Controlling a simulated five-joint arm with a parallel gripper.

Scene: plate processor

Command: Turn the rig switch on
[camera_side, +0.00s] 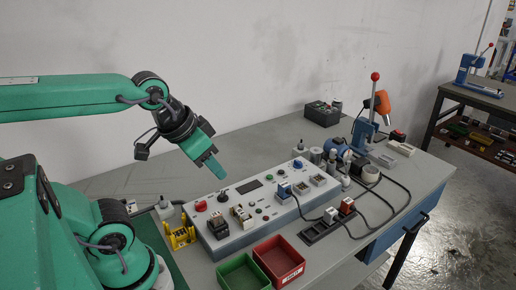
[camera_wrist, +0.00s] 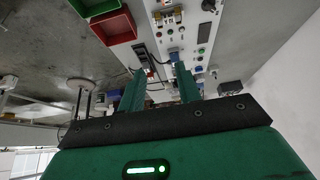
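The grey rig panel (camera_side: 235,240) stands on the bench with several switches, sockets and buttons; I cannot tell for sure which one is the rig switch. A red knob (camera_side: 200,206) is at its left end, with a black switch (camera_side: 222,195) beside it. A dark display (camera_side: 250,186) is near its middle. My gripper (camera_side: 215,173) hangs above the panel's left part, tilted down to the right, touching nothing. In the wrist view my gripper (camera_wrist: 160,72) shows two green fingers apart with nothing held between them. Part of the panel (camera_wrist: 204,18) shows beyond them.
A green tray (camera_side: 222,279) and a red tray (camera_side: 258,259) stand in front of the panel. A black socket strip (camera_side: 315,232) with cables lies to the right. A blue lever press (camera_side: 364,132) stands farther back. Bare bench lies behind the panel.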

